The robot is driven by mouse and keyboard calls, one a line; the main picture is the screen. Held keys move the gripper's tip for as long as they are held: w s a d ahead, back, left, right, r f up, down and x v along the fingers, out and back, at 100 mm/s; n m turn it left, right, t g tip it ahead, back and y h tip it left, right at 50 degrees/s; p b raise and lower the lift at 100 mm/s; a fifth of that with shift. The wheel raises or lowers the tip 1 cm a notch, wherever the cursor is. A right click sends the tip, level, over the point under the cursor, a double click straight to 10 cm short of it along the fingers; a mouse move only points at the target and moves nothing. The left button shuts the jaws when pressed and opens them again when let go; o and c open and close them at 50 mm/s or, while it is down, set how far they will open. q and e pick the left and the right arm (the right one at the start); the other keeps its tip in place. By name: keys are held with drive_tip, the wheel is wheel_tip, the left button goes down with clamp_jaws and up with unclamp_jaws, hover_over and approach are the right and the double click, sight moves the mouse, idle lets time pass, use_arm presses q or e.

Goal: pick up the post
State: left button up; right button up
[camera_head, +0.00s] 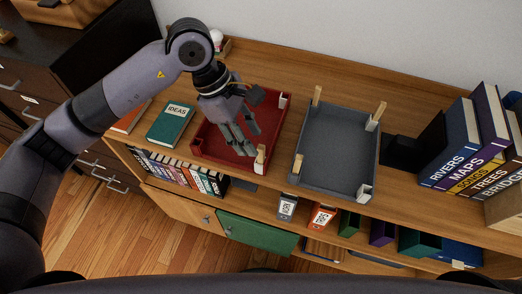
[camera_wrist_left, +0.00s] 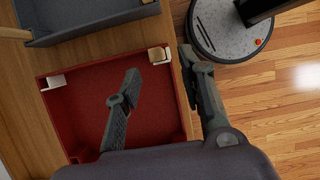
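A light wooden post (camera_head: 260,154) stands at the front right corner of the red tray (camera_head: 282,118), by a white corner bracket. It also shows in the left wrist view (camera_wrist_left: 158,55), seen from above, near the tray's corner. My left gripper (camera_head: 246,146) is over the red tray, pointing down, with its fingertips close to the post. In the left wrist view the fingers (camera_wrist_left: 160,68) are spread apart, with the post showing beyond and between them. I cannot tell whether either finger touches it. My right gripper is not in view.
A grey tray (camera_head: 335,147) with several wooden corner posts (camera_head: 317,95) stands to the right. Upright books (camera_head: 465,140) stand at the far right. A teal book (camera_head: 171,124) lies left of the red tray. Shelves with binders lie below the top's front edge.

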sight(261, 151)
use_arm(q)
drive_tip(key=p+x, duration=0.2)
drive_tip(key=x, duration=0.1)
drive_tip(key=p+x, duration=0.1)
drive_tip(key=x, duration=0.1)
drive_tip(key=shift+d+f, duration=0.1)
drive_tip(key=shift+d, duration=0.25)
drive_tip(key=shift+d+f, duration=0.1)
drive_tip(key=shift+f, duration=0.3)
clamp_jaws()
drive_tip(key=shift+r, duration=0.1)
